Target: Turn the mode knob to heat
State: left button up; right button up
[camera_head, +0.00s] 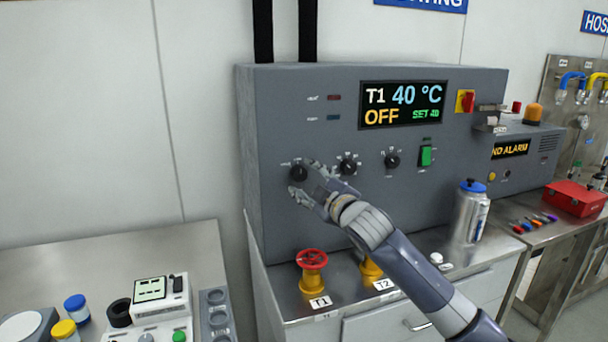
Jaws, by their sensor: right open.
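The grey control panel (270,110) stands against the wall with a row of three black knobs. The leftmost knob (299,172) has my right gripper right at it; the middle knob (348,165) and the right knob (392,160) are free. The small lettering around the knobs is too small to read, so I cannot tell which is the mode knob. The display (403,104) reads T1 40 °C, OFF, SET 40. My right gripper (300,181) is open, its fingers above and below the leftmost knob; contact cannot be told. My left gripper is not in view.
A red valve wheel (312,259) labelled T1 and a yellow T2 valve (371,270) stand below the panel. A green switch (426,155) and a red-yellow switch (465,101) are at right. A silver bottle (469,213) stands on the counter.

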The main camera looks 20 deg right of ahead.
aim_at(299, 174)
jog(key=shift+w+a, duration=0.25)
jog(key=shift+w, duration=1.05)
jog(key=shift+c, duration=0.5)
jog(key=c, duration=1)
